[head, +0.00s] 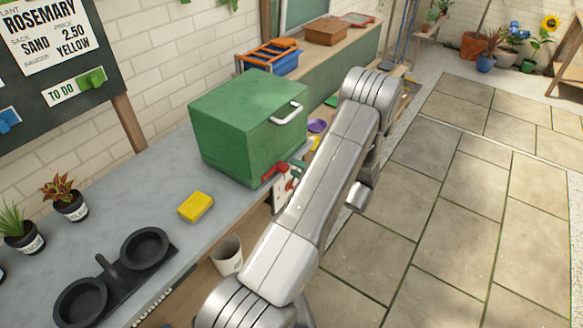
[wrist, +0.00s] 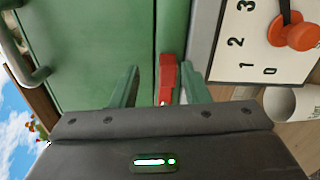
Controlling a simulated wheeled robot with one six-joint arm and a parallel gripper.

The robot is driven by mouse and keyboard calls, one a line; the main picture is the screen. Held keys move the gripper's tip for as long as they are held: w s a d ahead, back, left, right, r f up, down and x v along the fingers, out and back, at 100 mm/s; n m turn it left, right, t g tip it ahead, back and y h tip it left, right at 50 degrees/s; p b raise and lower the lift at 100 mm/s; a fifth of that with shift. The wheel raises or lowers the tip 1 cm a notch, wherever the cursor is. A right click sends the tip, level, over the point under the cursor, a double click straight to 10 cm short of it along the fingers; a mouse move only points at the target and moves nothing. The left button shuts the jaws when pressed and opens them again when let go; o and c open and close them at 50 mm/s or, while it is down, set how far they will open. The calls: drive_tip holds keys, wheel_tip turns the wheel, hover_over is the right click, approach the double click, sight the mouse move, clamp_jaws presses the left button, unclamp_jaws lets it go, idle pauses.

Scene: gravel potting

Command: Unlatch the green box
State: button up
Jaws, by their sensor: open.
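The green box (head: 240,125) stands shut on the grey bench, with a pale metal handle (head: 287,112) on its front. Its red latch (head: 274,172) is low on the front, partly behind my arm. In the wrist view the latch (wrist: 167,78) lies along a seam of the box (wrist: 90,60), between my gripper's two green fingers. My gripper (wrist: 160,88) is open, with a finger on either side of the latch. I cannot tell whether either finger touches it.
A dial panel (wrist: 255,40) with a red-orange knob (wrist: 297,32) is beside the latch. A white cup (head: 228,255) is below the bench edge. A yellow sponge-like block (head: 195,206), a black two-ring holder (head: 112,278) and potted plants (head: 66,197) occupy the bench. The paved floor (head: 430,190) is clear.

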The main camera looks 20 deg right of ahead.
drive_tip(key=b+v, duration=0.1)
drive_tip(key=v, duration=1)
drive_tip(key=shift+b, duration=0.35)
drive_tip(key=shift+w, duration=0.1)
drive_tip(key=p+x, duration=0.2)
drive_tip(key=x, duration=1.1)
drive_tip(key=shift+w+a+p, duration=0.25)
drive_tip(key=shift+a+p, duration=0.05)
drive_tip(key=shift+a, duration=0.05)
drive_tip(key=shift+r, duration=0.1)
